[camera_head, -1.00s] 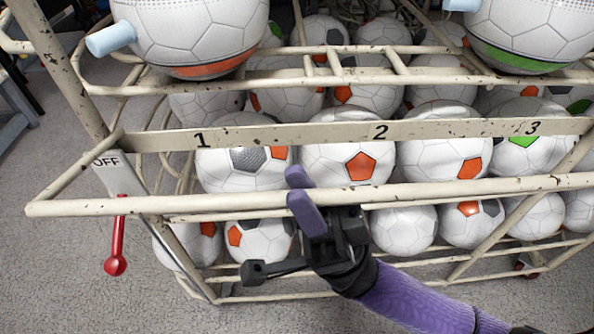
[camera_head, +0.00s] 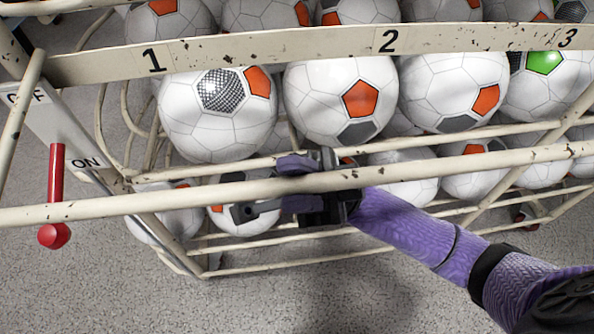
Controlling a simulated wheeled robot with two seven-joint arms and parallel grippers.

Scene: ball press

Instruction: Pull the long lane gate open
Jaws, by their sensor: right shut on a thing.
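The long lane gate is a chipped cream frame. Its long front bar (camera_head: 210,195) crosses the whole picture and runs off the left edge. It stands out in front of the strip numbered 1, 2 and 3 (camera_head: 320,43), with a gap between them. A row of white soccer balls (camera_head: 337,100) shows in that gap. My right gripper (camera_head: 300,184) is shut on the front bar below lane 1 and 2. One purple finger shows above the bar and one below; the bar hides part of the gripper. My left gripper is not in view.
At left a white plate (camera_head: 60,125) marked OFF and ON carries a red-handled lever (camera_head: 56,185) hanging down. More balls (camera_head: 405,180) lie on a lower cage rack. The grey floor (camera_head: 120,290) in front is clear.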

